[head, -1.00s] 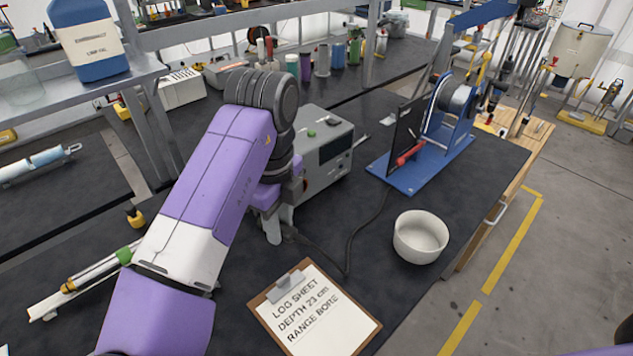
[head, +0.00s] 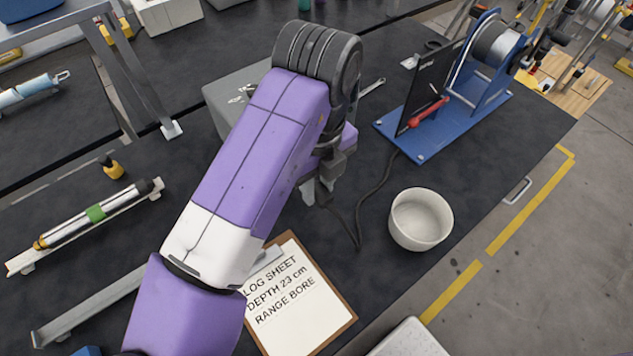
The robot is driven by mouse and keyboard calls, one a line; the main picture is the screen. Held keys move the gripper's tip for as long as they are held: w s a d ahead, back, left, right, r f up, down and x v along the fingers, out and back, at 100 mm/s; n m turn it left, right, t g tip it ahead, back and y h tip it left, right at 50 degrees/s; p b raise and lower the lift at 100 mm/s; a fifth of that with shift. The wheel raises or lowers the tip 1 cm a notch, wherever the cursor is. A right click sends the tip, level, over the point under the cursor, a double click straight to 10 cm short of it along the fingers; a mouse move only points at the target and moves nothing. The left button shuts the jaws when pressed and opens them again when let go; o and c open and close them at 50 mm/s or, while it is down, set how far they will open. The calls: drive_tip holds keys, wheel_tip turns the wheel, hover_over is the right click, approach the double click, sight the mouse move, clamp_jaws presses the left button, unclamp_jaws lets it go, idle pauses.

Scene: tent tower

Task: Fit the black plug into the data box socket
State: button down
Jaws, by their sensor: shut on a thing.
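The grey data box (head: 226,98) stands on the black bench behind my arm. Its top left part shows, while my arm hides its front and socket. My gripper (head: 318,190) points down over the bench, in front and to the right of the box as seen here. It is shut on the black plug at the end of a black cable. The plug is mostly hidden by the fingers and is too small to make out. The cable (head: 357,222) loops over the bench from the gripper to the blue stand (head: 421,157).
A white bowl (head: 421,219) stands right of the cable. A log sheet clipboard (head: 300,312) lies in front, partly under my arm. The blue stand carries a black panel (head: 424,96) and reel. A probe in a cradle (head: 90,220) lies left. Bare bench shows between clipboard and bowl.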

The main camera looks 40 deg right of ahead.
drive_tip(key=shift+w+a+b, duration=0.1)
drive_tip(key=shift+w+b, duration=0.25)
drive_tip(key=shift+w, duration=2.5)
drive_tip(key=shift+w, duration=1.4)
drive_tip(key=c, duration=1.1)
unclamp_jaws()
drive_tip(key=shift+o, duration=0.2)
drive_tip(key=shift+r, duration=0.1)
wheel_tip(320, 180, up, 8)
drive_tip(key=b, duration=0.1)
drive_tip(key=shift+f, duration=0.2)
